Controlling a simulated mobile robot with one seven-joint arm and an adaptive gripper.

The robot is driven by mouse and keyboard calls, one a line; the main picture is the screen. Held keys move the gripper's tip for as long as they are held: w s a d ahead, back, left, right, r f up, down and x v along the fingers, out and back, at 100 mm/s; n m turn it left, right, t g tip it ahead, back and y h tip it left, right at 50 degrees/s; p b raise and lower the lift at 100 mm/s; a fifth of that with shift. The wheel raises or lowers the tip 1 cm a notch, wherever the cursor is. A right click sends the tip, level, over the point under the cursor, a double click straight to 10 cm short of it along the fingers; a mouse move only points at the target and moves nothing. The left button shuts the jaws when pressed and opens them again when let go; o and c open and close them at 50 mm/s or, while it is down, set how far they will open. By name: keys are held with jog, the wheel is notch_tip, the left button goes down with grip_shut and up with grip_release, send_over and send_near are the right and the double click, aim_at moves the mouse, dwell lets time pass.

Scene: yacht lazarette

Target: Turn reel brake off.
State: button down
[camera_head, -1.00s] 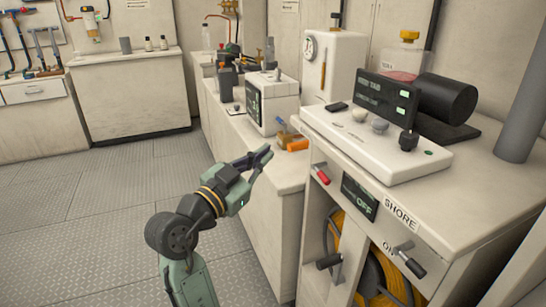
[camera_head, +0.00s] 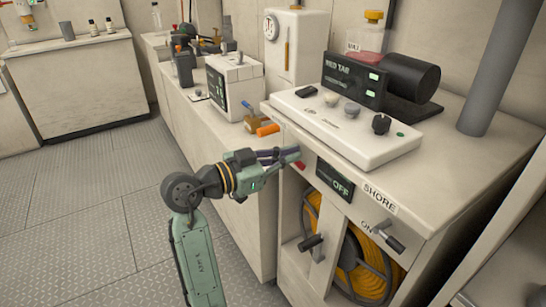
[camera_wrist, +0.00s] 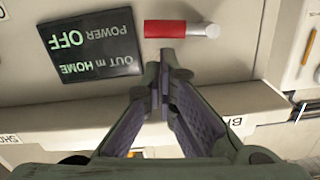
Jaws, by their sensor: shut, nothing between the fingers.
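A small red-handled lever (camera_head: 300,165) sits on the cabinet's front panel, left of the dark display reading OFF (camera_head: 335,181). In the wrist view the red lever (camera_wrist: 175,29) lies sideways with a grey end on its right, beside the display (camera_wrist: 90,50) reading POWER OFF and OUT m HOME. A partly hidden label starting with BR (camera_wrist: 234,121) shows lower right there. My gripper (camera_head: 295,155) is shut and empty, its tips close to the red lever; I cannot tell whether they touch. In the wrist view the fingertips (camera_wrist: 165,66) appear just below the lever.
A yellow hose or cable reel (camera_head: 360,265) sits inside the cabinet, with a black-handled crank (camera_head: 311,243). Open floor (camera_head: 80,220) lies left.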

jog(key=shift+w+d, duration=0.25)
jog(key=shift+d, duration=0.1)
jog(key=shift+f, duration=0.15)
jog(key=shift+f+m+b, duration=0.1)
jog(key=shift+m+b, duration=0.2)
jog(key=shift+b, duration=0.5)
